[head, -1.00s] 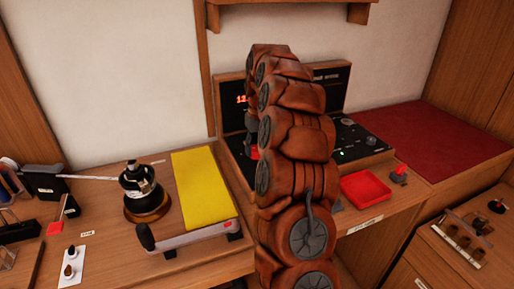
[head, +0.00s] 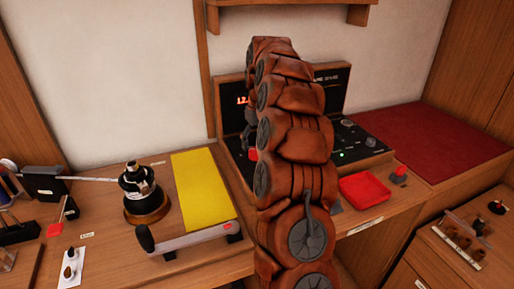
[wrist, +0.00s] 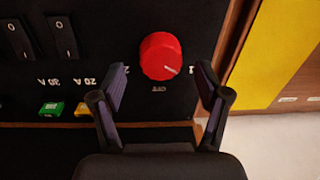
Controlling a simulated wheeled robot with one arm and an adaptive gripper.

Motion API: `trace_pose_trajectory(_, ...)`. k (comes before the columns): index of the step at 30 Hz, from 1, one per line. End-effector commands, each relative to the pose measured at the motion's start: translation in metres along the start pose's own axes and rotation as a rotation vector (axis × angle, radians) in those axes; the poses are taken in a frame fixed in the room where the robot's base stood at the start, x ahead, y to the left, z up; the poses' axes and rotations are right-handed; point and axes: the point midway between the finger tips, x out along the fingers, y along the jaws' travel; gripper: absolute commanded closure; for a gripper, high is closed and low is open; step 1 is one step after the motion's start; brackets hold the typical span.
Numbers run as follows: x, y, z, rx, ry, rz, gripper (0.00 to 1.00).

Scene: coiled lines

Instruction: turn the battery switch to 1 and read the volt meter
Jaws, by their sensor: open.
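The battery switch is a red round knob (wrist: 160,55) on a black panel in the wrist view. The knob also shows in the head view (head: 253,154), beside my arm. The volt meter's lit red digits (head: 242,100) show at the panel's upper left; my arm covers part of them and I cannot read the full value.
In the wrist view, two rocker switches (wrist: 62,38) and green and yellow parts (wrist: 51,108) lie left of the knob. In the head view, a yellow pad (head: 203,190) is left of the panel, and a red tray (head: 365,188) is right of my arm.

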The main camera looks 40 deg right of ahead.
Motion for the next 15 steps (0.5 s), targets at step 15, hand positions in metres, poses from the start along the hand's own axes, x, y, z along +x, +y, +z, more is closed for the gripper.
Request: trace_pose_trajectory(15,-0.049,0.0,0.0,0.001,0.001,0.0,0.25)
